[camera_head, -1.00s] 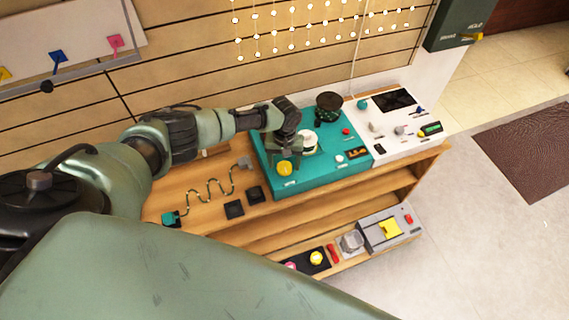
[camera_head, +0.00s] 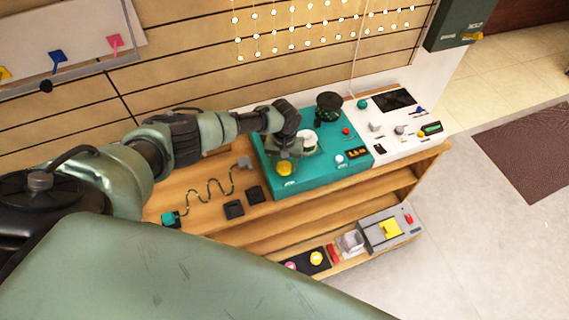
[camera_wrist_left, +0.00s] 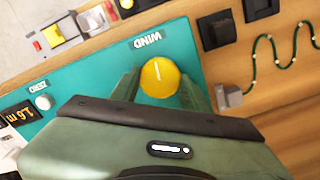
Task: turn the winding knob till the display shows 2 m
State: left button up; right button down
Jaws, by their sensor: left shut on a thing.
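The yellow winding knob (camera_head: 285,168) sits at the front left of a teal panel (camera_head: 330,172). In the left wrist view the knob (camera_wrist_left: 160,78) is beside the WIND label, with a pale pointer mark on it. My left gripper (camera_head: 287,152) reaches down over it and is shut on it, one finger on each side. The small dark display (camera_head: 357,154) has orange digits. In the left wrist view the display (camera_wrist_left: 20,113) seems to read 1.6 m. My right gripper is not in view.
A white button (camera_wrist_left: 43,102) marked ZERO lies beside the display. A black bowl-like part (camera_head: 329,105) and a red button (camera_head: 346,132) are on the teal panel. A white panel (camera_head: 400,128) adjoins it at right. Two black squares (camera_head: 235,209) and a wavy wire (camera_head: 208,190) lie left.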

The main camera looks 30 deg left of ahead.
aim_at(284, 167)
pick_arm(q)
jog(key=m, duration=0.4)
jog(key=shift+m+b, duration=0.4)
jog(key=m, duration=0.5)
jog(key=shift+b, duration=0.3)
jog(key=shift+m, duration=0.3)
jog(key=o, duration=1.4)
jog(key=shift+c, duration=0.2)
notch_tip(284, 167, up, 8)
jog(key=shift+f, duration=0.1)
